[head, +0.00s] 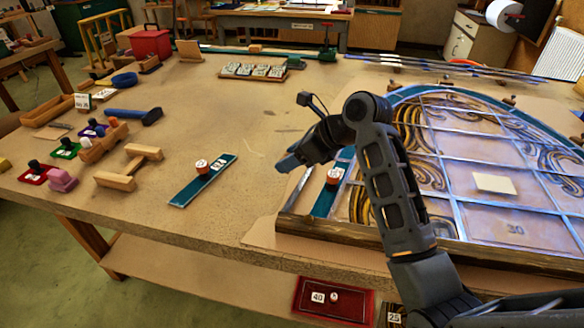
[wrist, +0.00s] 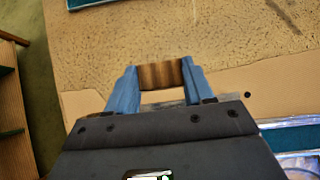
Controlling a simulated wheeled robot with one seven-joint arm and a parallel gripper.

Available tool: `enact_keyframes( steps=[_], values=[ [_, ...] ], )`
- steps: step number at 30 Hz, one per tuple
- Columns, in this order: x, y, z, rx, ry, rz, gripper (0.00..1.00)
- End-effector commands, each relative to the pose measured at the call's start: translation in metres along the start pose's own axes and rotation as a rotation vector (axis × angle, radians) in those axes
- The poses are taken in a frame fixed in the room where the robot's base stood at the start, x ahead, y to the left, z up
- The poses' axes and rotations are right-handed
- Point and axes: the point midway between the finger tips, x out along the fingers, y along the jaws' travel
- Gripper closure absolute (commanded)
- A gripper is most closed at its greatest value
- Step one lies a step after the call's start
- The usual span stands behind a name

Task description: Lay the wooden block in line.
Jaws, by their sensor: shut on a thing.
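My gripper (wrist: 158,84) has blue fingers and is shut on a brown wooden block (wrist: 161,75), which lies crosswise between them in the wrist view. In the head view my gripper (head: 288,163) is over the bench, just left of the leaded panel (head: 455,145). The block cannot be made out there. The panel has a curved top, patterned panes and a wooden batten (head: 510,262) along its front edge. My arm hides part of its left side. Whether the block touches the bench is unclear.
A hammer (head: 135,115), wooden pieces and a red box (head: 151,43) are further left. Bench around my gripper is mostly bare.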

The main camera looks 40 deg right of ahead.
Motion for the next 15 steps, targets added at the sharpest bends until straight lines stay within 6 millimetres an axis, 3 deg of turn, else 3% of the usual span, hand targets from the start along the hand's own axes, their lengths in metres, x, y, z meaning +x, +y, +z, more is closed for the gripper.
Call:
enact_keyframes(
  steps=[7, 15],
  values=[
    [0.022, 0.000, -0.025, 0.004, 0.002, 0.001, 0.81],
    [0.024, 0.000, -0.025, 0.001, 0.001, 0.000, 0.81]
  ],
)
